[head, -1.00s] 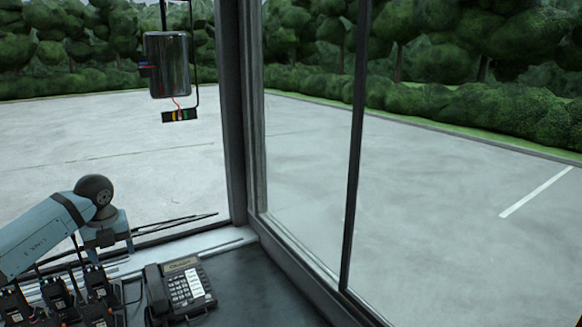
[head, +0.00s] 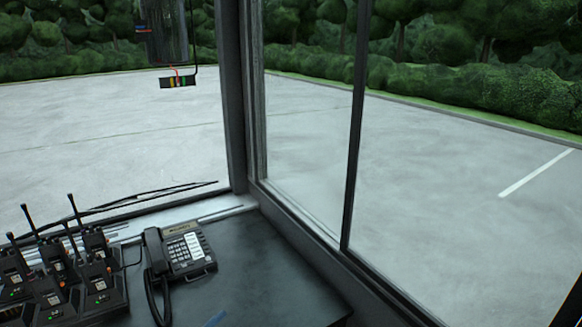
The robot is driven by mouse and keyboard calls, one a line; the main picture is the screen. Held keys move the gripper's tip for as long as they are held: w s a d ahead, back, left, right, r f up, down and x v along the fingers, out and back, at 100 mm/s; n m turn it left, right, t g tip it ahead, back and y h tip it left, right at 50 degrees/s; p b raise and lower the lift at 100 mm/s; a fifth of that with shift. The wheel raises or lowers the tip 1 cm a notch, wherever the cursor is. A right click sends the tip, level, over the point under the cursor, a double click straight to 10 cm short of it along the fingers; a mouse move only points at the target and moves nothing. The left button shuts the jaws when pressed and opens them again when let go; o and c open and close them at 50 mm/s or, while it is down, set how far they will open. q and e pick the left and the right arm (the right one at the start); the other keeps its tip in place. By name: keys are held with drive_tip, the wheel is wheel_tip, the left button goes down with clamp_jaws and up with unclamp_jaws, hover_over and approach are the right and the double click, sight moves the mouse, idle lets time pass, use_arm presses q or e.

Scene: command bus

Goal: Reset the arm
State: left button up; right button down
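Neither of my grippers shows in the head view. A small blue patch (head: 215,319) shows at the bottom edge, over the dark desk; it may be part of my arm, but too little of it shows to tell.
A dark desk (head: 265,275) has a black desk phone (head: 183,250) on it, and its right part is bare. Several handheld radios stand in a charger (head: 95,307) at the left. Window frames (head: 240,120) rise behind.

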use_arm(q)
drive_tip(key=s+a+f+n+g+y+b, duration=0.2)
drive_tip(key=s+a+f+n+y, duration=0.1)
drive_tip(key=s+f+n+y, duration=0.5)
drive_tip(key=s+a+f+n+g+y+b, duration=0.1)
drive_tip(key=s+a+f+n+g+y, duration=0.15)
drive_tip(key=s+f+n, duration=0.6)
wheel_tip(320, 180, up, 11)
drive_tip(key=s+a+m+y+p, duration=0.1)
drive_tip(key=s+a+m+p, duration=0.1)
drive_tip(key=p, duration=1.6)
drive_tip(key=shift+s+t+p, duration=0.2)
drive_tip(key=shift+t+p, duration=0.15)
